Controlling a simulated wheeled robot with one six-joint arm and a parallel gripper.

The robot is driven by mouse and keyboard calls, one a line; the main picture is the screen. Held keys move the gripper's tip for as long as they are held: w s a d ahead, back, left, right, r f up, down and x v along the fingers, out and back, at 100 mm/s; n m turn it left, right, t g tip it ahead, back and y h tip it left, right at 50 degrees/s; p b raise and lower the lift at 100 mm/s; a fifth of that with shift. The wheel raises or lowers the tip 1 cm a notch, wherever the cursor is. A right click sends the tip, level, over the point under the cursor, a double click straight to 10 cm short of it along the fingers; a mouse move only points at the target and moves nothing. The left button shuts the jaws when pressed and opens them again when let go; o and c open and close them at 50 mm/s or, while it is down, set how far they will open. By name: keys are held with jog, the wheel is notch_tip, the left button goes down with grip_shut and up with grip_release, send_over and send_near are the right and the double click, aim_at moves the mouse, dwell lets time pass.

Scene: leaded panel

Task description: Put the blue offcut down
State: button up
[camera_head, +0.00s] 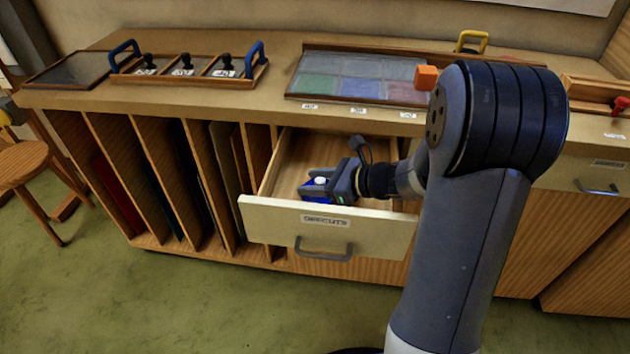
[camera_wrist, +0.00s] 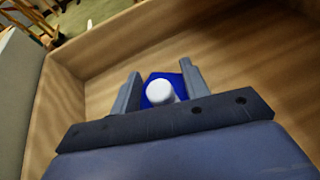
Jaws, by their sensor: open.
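The blue offcut (camera_wrist: 163,79) is a dark blue piece with a round white knob on top. In the wrist view it lies between my gripper's two fingers, with a small gap showing on the left side. It also shows in the head view (camera_head: 313,190), partly hidden by my gripper. My gripper (camera_head: 318,187) is open inside the pulled-out drawer labelled "OFFCUTS" (camera_head: 325,222). The fingers also show in the wrist view (camera_wrist: 158,85). The offcut appears to be on or close to the drawer's wooden floor; the exact contact is hidden.
Above, the bench top (camera_head: 285,60) carries a leaded panel (camera_head: 352,78), an orange block (camera_head: 426,77) and a wooden tray with black-knobbed pieces (camera_head: 185,70). Upright slots with sheets (camera_head: 165,180) stand left of the drawer.

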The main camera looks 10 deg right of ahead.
aim_at(323, 181)
jog(key=shift+s+d+r, duration=0.1)
jog(key=shift+d+r, duration=0.15)
jog(key=shift+r, duration=0.05)
jog(key=p+v, duration=0.1)
jog(key=v, duration=0.6)
jog(key=shift+p, duration=0.4)
jog(key=shift+c, duration=0.4)
